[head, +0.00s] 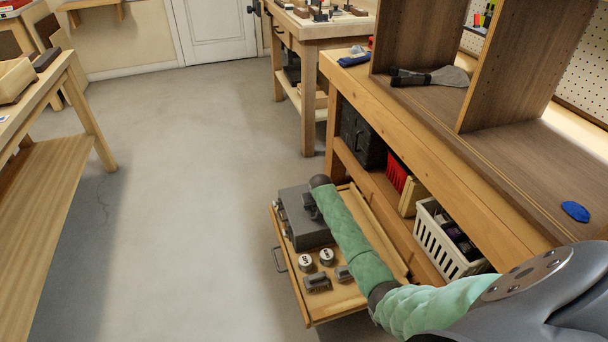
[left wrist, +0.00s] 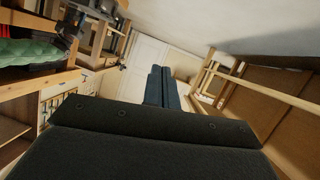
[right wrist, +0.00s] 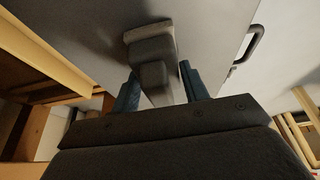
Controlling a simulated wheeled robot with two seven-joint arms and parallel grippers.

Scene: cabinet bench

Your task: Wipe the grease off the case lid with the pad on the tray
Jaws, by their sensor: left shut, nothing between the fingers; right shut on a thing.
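The grey case (head: 301,232) lies on the wooden pull-out tray (head: 345,301) below the bench. My right gripper (head: 311,208) is over the case top, partly hidden by its own wrist. In the right wrist view, its blue fingers (right wrist: 160,88) are shut on the dark grip of a grey pad (right wrist: 150,46). The pad is at a flat grey surface, seemingly the lid (right wrist: 85,35); I cannot tell whether it touches. I cannot make out any grease. My left gripper (left wrist: 164,88) is shut and empty in the left wrist view, outside the head view.
Two round tins (head: 305,261) and dark brushes (head: 317,283) stand on the tray in front of the case. A white basket (head: 436,240) and a black box (head: 361,137) sit on the shelf. Floor at left is clear.

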